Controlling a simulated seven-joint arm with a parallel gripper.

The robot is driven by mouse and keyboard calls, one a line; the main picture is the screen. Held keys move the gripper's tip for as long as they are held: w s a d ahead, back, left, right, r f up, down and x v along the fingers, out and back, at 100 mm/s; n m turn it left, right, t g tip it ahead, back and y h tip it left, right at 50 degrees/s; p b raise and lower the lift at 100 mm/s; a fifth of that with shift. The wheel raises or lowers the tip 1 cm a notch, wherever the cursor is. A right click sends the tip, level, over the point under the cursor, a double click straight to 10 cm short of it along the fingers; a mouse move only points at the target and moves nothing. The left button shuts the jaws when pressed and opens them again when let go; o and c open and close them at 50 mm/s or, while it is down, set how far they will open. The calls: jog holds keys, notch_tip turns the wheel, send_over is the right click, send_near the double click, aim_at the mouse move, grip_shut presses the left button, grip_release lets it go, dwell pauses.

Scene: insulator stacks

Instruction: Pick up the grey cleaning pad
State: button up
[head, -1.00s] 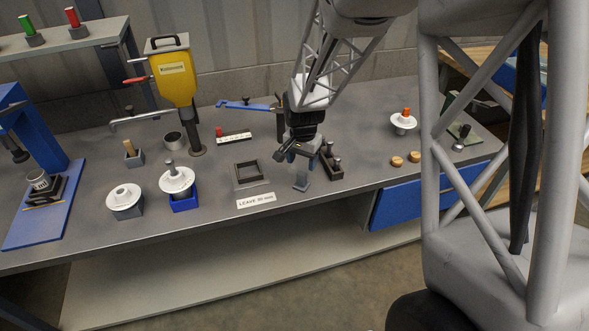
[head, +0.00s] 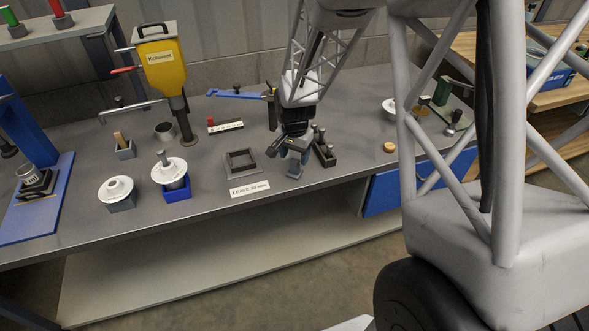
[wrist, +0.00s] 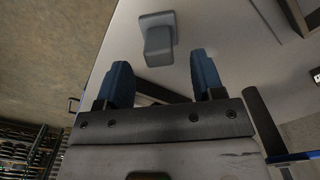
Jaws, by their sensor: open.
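The grey cleaning pad (head: 295,171) stands near the front edge of the bench, just below my gripper (head: 288,150). In the wrist view the pad (wrist: 158,40) is a grey block with a wider end, beyond the fingertips and roughly in line with the gap between them. My gripper (wrist: 163,76) has its two blue fingers apart, with nothing between them. The pad is apart from the fingers in the wrist view. In the head view the gripper partly covers the space over the pad, so the exact height between them is hard to tell.
A dark tray with small posts (head: 326,156) stands close right of the pad. A square dark frame (head: 228,170) and a white label (head: 250,188) lie to its left. White insulators (head: 117,190) and a yellow dispenser (head: 170,70) stand further left. The bench front edge is close.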

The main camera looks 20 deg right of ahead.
aim_at(294, 161)
jog(key=shift+s+f, duration=0.1)
jog(key=shift+f, duration=2.5)
jog(key=c, duration=1.1)
jog(key=shift+r, duration=0.1)
jog(key=shift+r, duration=0.75)
notch_tip(294, 161, up, 2)
jog(key=shift+r, duration=0.1)
jog(key=s, duration=0.5)
jog(key=s+a, duration=0.1)
jog(key=s, duration=0.4)
jog(key=s+r, duration=0.1)
jog(key=s, duration=0.5)
jog(key=shift+a+r, duration=0.1)
jog(key=shift+a, duration=0.1)
